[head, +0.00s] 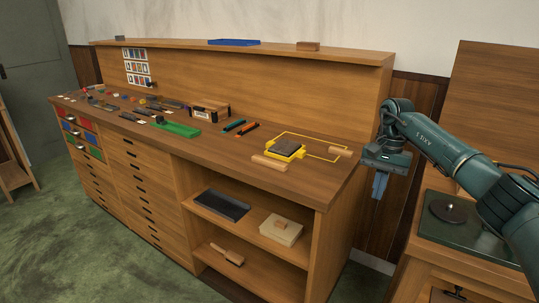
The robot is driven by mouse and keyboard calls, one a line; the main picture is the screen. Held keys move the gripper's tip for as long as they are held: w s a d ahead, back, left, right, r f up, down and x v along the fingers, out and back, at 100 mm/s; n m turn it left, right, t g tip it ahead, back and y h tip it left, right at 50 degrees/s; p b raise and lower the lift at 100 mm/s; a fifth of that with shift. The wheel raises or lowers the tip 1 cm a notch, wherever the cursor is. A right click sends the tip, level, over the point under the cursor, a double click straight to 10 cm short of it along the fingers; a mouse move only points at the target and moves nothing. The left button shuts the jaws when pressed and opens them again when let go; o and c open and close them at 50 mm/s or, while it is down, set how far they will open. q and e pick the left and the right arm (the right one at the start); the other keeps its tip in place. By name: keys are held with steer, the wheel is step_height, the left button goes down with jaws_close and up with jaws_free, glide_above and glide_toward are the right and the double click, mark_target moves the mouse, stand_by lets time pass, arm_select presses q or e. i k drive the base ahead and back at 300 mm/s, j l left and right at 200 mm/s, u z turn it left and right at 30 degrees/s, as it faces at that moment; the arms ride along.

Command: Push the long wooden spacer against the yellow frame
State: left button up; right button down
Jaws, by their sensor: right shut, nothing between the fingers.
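The small yellow frame (298,155) lies on the bench top near its right end, with a dark grey block (287,144) in it. A light wooden bar (270,162) lies just in front of the frame, close to the bench's front edge. A second light wooden bar (341,152) lies to the right, apart from the frame. I cannot tell for certain which bar is the long spacer. My right gripper (379,187) points down beyond the bench's right end, apart from both bars. It is shut and empty. My left gripper is out of view.
A thin yellow outline (318,139) runs on the bench behind the frame. Orange and green sticks (240,128), a wooden box (209,110) and a green tray (177,129) lie further left. A raised shelf (345,56) backs the bench. A side table (440,231) stands at right.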

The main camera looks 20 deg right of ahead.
mark_target(282, 167)
steer(key=i, duration=1.5)
